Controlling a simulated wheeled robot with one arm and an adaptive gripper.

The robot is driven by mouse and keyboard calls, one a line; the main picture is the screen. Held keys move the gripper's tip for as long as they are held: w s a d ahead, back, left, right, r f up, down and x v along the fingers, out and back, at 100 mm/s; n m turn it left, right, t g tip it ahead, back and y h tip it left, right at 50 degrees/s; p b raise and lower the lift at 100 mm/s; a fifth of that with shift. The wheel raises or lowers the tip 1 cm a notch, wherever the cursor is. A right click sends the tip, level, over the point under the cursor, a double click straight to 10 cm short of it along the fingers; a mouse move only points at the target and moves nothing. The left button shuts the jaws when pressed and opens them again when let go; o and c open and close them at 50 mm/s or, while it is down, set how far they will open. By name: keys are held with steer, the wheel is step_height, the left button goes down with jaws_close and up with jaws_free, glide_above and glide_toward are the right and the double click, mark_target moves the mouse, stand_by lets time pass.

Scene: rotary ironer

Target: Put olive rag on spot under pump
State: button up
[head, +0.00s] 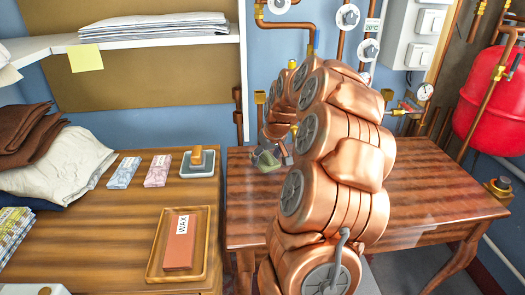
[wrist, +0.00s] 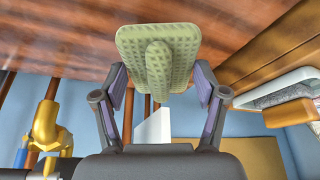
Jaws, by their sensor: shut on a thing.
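The olive rag (wrist: 187,45) is a folded, textured green pad with a raised ridge. In the wrist view it is at the tips of my gripper (wrist: 159,82), whose two fingers are shut on it from either side. In the head view the rag (head: 265,160) shows small beside my gripper (head: 274,150), over the far left part of the dark wooden table (head: 420,190). I cannot tell whether it touches the tabletop. I cannot make out a spot, nor tell surely which fitting is the pump. My copper arm hides the middle of the table.
A lighter wooden bench (head: 120,200) on the left holds a wax block (head: 180,245) on a tray (head: 152,268), a stamp-like tool (head: 197,163) and folded cloth (head: 65,165). Brass pipes line the wall, with a red tank (head: 490,100) at right.

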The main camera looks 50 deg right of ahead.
steer(key=w+d, duration=0.4)
steer(key=w+d+f, duration=0.1)
steer(key=w, duration=0.2)
steer(key=shift+d+p, duration=0.35)
steer(key=shift+d, duration=0.05)
steer(key=shift+w+d+f, duration=0.1)
steer(key=shift+w+d, duration=0.1)
steer(key=shift+w, duration=0.15)
steer(key=shift+f, duration=1.65)
steer(key=shift+f, duration=0.1)
steer(key=o, duration=1.1)
steer(key=shift+o, duration=0.2)
steer(key=shift+v, duration=0.8)
steer(key=v, duration=1)
steer(key=shift+r, duration=0.3)
